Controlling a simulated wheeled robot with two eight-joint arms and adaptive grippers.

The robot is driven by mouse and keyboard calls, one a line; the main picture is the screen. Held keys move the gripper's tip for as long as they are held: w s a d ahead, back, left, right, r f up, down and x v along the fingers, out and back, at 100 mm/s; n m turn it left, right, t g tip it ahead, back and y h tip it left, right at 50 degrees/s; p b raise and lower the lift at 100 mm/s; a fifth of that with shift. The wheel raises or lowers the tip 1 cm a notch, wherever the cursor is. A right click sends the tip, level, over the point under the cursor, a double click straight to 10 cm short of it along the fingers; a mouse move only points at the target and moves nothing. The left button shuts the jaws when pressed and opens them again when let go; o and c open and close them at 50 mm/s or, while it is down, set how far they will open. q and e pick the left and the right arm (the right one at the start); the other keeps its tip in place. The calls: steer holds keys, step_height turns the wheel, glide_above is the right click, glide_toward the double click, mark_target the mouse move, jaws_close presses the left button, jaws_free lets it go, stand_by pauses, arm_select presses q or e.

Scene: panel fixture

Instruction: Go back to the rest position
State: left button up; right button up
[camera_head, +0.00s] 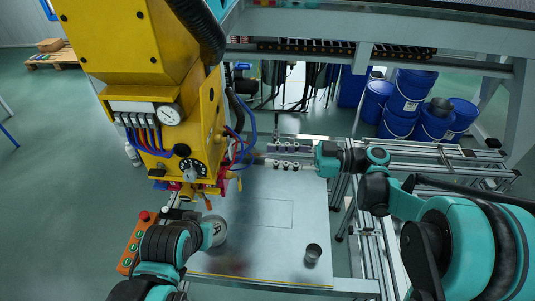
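My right arm (375,157) comes in from the right across the back of the metal table (255,250). My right gripper (271,156) points left over the table's back edge. Its two metallic fingers look spread apart, with nothing visible between them. My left arm (168,245) comes up from the lower left, in front of the yellow machine (140,55). It ends near a round grey disc at the table's left side. I cannot make out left fingers or whether they hold anything.
A small dark cylinder (313,253) stands at the table's front right. An orange control box (135,243) is beside my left arm. Blue drums (402,100) stand behind a metal frame. The middle of the tabletop is clear.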

stand_by(0.4)
steer(key=s+d+f+m+t+h, duration=0.5)
steer(key=s+d+f+m+h, duration=0.55)
steer(key=m+h, duration=0.3)
steer(key=s+d+f+m+t+h, duration=0.1)
steer(key=s+d+m+h, duration=0.3)
steer(key=d, duration=0.4)
steer(key=shift+f+t, duration=0.3)
steer(key=shift+f, duration=0.1)
steer(key=shift+h, duration=0.25)
stand_by(1.7)
